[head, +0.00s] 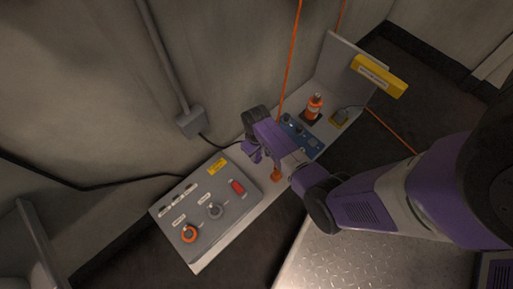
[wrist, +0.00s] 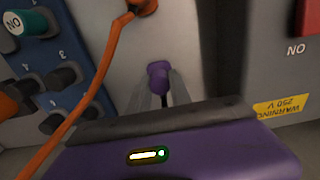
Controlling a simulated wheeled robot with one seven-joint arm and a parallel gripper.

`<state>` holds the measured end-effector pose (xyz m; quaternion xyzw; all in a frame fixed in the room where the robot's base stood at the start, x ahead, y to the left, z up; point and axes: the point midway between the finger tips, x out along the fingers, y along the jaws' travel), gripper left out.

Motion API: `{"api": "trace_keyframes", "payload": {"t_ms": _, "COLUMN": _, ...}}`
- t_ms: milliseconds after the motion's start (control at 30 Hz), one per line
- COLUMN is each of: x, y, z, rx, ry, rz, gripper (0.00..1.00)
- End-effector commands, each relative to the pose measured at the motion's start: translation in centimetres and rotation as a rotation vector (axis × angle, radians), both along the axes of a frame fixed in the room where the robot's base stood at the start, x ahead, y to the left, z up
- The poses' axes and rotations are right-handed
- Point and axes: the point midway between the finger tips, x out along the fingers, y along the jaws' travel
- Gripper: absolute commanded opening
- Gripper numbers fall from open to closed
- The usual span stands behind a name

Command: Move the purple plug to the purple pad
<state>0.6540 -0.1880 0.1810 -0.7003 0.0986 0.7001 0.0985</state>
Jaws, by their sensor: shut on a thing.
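The purple plug (wrist: 158,74) is between the two grey fingers of my gripper (wrist: 162,92) in the wrist view. The fingers are shut on it, in front of a pale grey surface. In the head view my purple gripper (head: 252,152) is over the bench between the grey control box and the blue panel; the plug cannot be made out there. I cannot make out a purple pad in either view.
The grey control box (head: 205,207) has knobs and a red switch (head: 237,188). An orange cable (wrist: 98,80) crosses close by on the left of the wrist view.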

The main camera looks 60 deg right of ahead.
Motion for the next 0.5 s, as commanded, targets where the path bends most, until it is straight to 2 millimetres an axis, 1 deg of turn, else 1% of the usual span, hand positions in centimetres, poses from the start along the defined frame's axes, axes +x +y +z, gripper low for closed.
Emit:
{"api": "trace_keyframes", "payload": {"t_ms": 400, "x": 0.01, "y": -0.01, "z": -0.13, "rx": 0.000, "ry": 0.000, "rz": 0.000, "gripper": 0.00}}
{"api": "trace_keyframes", "payload": {"t_ms": 433, "x": 0.01, "y": -0.01, "z": -0.13, "rx": 0.000, "ry": 0.000, "rz": 0.000, "gripper": 0.29}}
{"api": "trace_keyframes", "payload": {"t_ms": 500, "x": 0.01, "y": 0.00, "z": -0.13, "rx": 0.000, "ry": 0.000, "rz": 0.000, "gripper": 0.42}}
